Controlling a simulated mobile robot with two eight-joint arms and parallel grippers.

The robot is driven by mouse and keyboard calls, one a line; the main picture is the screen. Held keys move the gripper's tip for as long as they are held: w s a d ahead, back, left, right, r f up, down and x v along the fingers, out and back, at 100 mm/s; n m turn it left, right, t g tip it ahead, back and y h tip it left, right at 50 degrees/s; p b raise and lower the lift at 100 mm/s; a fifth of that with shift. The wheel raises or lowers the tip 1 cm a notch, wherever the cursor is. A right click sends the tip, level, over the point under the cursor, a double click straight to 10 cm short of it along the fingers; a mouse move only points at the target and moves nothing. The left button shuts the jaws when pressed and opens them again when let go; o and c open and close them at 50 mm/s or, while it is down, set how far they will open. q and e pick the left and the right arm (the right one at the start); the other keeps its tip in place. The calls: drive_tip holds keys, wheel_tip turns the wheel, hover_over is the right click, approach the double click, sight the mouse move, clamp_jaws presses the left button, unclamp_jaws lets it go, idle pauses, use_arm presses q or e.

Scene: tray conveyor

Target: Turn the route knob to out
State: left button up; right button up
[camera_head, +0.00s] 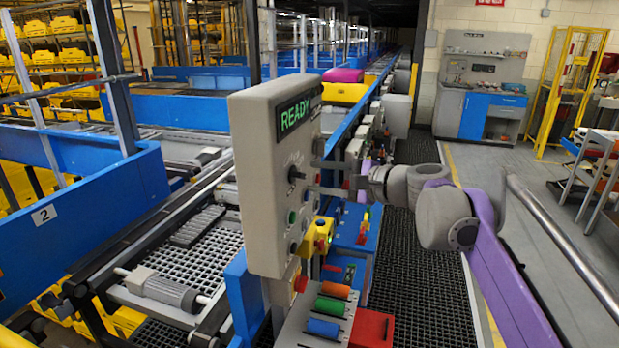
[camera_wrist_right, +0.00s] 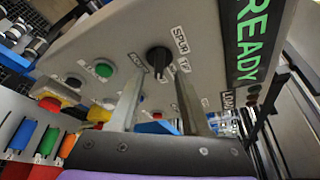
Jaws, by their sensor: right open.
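The route knob (camera_head: 295,174) is a small black knob on the front of a grey control panel (camera_head: 262,200). In the right wrist view the black knob (camera_wrist_right: 158,57) sits between a label reading SPUR and other small labels that I cannot read surely. I cannot tell which label its pointer faces. My right gripper (camera_head: 317,177) is open in front of the panel, facing the knob. In the right wrist view its two fingers (camera_wrist_right: 159,82) spread either side of the knob's line, with the knob in the gap beyond the tips. My left gripper is not in view.
A green READY display (camera_head: 298,114) tops the panel. Green and other push buttons (camera_wrist_right: 103,69) sit near the knob. The grated floor (camera_head: 425,270) at right is clear.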

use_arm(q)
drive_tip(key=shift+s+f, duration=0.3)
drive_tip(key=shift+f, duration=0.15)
use_arm(e)
drive_tip(key=v, duration=0.7)
drive_tip(key=shift+s+d, duration=0.15)
drive_tip(key=s+d+f+n+g+h, duration=0.1)
drive_tip(key=s+d+f+n+h, duration=0.2)
drive_tip(key=s+f, duration=0.6)
drive_tip(key=s+d+f+n+g+h, duration=0.1)
drive_tip(key=s+d+f+n+h, duration=0.2)
drive_tip(key=s+f, duration=0.7)
drive_tip(key=s+d+f+n+g+h, duration=0.2)
drive_tip(key=s+f+n+h, duration=0.4)
drive_tip(key=f, duration=1.3)
drive_tip(key=s+d+n, duration=0.1)
drive_tip(key=s, duration=0.2)
drive_tip(key=shift+s+d+f, duration=0.15)
drive_tip(key=shift+s+f, duration=0.05)
drive_tip(key=shift+f, duration=0.15)
